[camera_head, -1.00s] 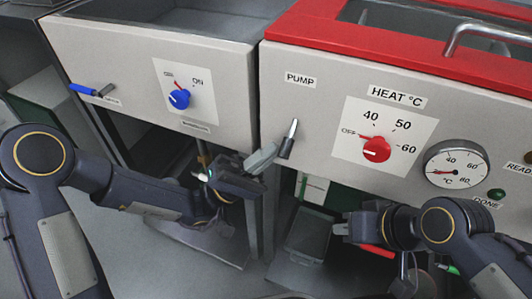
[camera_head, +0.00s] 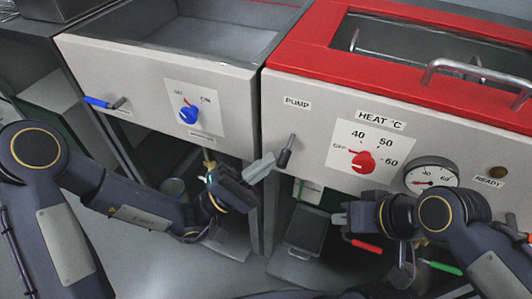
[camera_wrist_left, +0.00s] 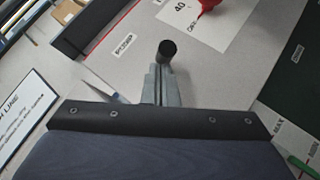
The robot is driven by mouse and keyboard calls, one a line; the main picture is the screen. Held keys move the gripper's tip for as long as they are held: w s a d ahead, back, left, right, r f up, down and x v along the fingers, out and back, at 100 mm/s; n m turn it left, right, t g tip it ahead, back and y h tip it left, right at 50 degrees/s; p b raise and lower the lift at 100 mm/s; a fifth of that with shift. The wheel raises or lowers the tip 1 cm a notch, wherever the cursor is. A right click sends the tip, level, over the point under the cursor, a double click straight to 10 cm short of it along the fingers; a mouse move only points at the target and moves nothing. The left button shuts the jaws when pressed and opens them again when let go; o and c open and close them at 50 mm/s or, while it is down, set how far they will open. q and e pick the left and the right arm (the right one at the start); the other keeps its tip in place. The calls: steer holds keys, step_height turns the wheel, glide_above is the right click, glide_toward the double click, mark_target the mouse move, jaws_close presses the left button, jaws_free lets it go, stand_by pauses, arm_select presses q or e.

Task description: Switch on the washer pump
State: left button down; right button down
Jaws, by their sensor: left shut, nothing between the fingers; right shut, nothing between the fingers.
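The pump lever (camera_head: 285,153) is on the light front panel under the PUMP label (camera_head: 297,103). It has a metal stem and a dark grip, and its grip end points down and slightly left. My left gripper (camera_head: 266,164) is shut and empty just left of the grip. In the left wrist view the dark round grip end (camera_wrist_left: 167,49) shows just beyond the shut fingertips (camera_wrist_left: 160,74). I cannot tell whether they touch. My right gripper (camera_head: 340,217) is shut and empty, lower right, below the panel.
The red heat knob (camera_head: 363,161) and a round gauge (camera_head: 431,176) are right of the lever. The neighbouring panel has a blue knob (camera_head: 188,115) and a blue-handled lever (camera_head: 98,102). A grey bin (camera_head: 306,231) stands below. Red-rimmed tank (camera_head: 300,62) has metal handles.

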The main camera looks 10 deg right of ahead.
arm_select(q)
steer(key=r+n+y+p, duration=0.1)
steer(key=n+y+p, duration=0.1)
steer(key=p, duration=0.3)
steer(key=r+n+t+y+p, duration=0.1)
steer(key=r+n+y+p, duration=0.1)
steer(key=p, duration=0.2)
steer(key=r+n+y+p, duration=0.2)
steer(key=p, duration=0.3)
steer(key=shift+s+a+n+t+y+p, duration=0.2)
steer(key=shift+s+n+t+y+p, duration=0.1)
steer(key=shift+s+n+t, duration=0.1)
steer(key=w+f+b+v, duration=0.1)
steer(key=w+f+v, duration=0.1)
steer(key=v, duration=1.1)
steer(key=shift+a+b, duration=0.25)
steer(key=shift+b, duration=0.15)
